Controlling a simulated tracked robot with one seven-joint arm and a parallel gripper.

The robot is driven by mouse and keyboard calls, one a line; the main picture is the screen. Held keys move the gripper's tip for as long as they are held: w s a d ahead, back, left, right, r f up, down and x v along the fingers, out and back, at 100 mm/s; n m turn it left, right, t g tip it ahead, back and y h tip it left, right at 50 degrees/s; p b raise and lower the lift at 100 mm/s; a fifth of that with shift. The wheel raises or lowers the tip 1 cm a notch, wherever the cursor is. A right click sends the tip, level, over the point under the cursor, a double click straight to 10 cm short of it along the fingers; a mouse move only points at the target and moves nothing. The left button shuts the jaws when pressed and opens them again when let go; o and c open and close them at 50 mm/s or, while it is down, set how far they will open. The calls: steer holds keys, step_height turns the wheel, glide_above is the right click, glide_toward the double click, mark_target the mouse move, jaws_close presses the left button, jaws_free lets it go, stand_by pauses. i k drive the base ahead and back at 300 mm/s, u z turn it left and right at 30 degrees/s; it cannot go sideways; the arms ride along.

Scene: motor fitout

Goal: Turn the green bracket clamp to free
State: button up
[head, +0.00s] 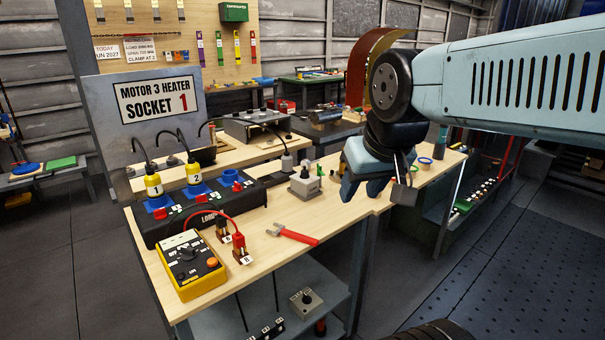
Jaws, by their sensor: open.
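My gripper (376,190) hangs at the end of my pale blue arm, over the right part of the wooden bench (340,205). Its fingers are apart, and I see nothing held between them. A small green piece (339,169) shows just left of my gripper, behind a grey box (305,185) with a knob on top. It may be the green bracket clamp, but it is too small to tell its shape or its setting. My gripper may hide part of the bench there.
A black socket block (170,232) with yellow plugs 1 and 2, a yellow meter (190,265) and red-handled pliers (292,235) are on the bench's left part. A rust-brown curved sheet (372,62) stands behind my arm. Open floor (490,260) lies right.

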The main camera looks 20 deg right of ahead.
mark_target(320, 172)
steer(key=z, duration=0.2)
steer(key=k, duration=1.35)
steer(key=z, duration=0.6)
steer(key=i, duration=2.2)
steer(key=u, duration=0.45)
